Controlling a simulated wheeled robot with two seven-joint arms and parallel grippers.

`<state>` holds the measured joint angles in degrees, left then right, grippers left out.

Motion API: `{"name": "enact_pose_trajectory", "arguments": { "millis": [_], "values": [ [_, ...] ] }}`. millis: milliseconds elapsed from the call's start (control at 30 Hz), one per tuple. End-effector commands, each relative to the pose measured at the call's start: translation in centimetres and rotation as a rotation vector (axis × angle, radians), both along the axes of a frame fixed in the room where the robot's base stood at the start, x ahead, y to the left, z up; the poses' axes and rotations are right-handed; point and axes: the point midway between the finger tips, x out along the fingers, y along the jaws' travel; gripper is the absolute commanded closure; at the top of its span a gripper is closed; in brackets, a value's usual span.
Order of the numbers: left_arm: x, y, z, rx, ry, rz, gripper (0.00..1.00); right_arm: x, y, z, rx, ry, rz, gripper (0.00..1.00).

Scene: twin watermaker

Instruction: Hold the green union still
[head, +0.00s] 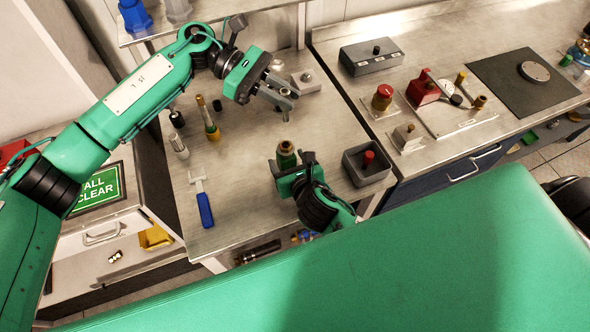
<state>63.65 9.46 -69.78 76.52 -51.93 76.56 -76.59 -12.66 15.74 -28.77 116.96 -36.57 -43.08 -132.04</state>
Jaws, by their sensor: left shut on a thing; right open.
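The green union (286,158), with a brass-coloured top end, stands upright on the metal worktop near its front. My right gripper (291,166) is open, right at the union. The gripper's body hides the union's lower part, and I cannot tell whether the fingers touch it. My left gripper (279,95) is higher up and farther back, shut on a grey metal part (286,103). That part is held above the worktop, apart from the union.
A blue-handled tool (204,208) lies left on the worktop (240,190). A grey tray with a red knob (368,162) is close right of my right gripper. The worktop between blue tool and union is clear.

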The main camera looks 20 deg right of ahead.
Motion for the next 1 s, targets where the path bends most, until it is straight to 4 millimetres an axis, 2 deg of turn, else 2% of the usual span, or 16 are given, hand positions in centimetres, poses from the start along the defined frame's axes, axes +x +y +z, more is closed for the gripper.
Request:
{"name": "enact_pose_trajectory", "arguments": {
  "millis": [200, 467, 567, 800, 833, 867, 1000],
  "values": [
    [0.0, -0.01, 0.02, 0.0, 0.0, 0.0, 1.0, 1.39, 0.09, -0.53, 0.001, -0.001, 0.001, 0.35],
    [0.0, -0.01, 0.02, 0.0, 0.0, 0.0, 1.0, 1.5, 0.08, -0.57, 0.001, -0.001, 0.001, 0.35],
    [0.0, -0.01, 0.02, 0.0, 0.0, 0.0, 1.0, 1.49, 0.08, -0.57, 0.001, -0.001, 0.001, 0.5],
    [0.0, -0.01, 0.02, 0.0, 0.0, 0.0, 1.0, 1.47, 0.08, -0.57, 0.001, -0.001, 0.001, 0.97],
    [0.0, -0.01, 0.02, 0.0, 0.0, 0.0, 1.0, 1.47, 0.08, -0.57, 0.001, -0.001, 0.001, 1.0],
    [0.0, -0.01, 0.02, 0.0, 0.0, 0.0, 1.0, 1.47, 0.08, -0.57, 0.001, -0.001, 0.001, 0.64],
    [0.0, -0.01, 0.02, 0.0, 0.0, 0.0, 1.0, 1.47, 0.08, -0.57, 0.001, -0.001, 0.001, 0.92]
  ]
}}
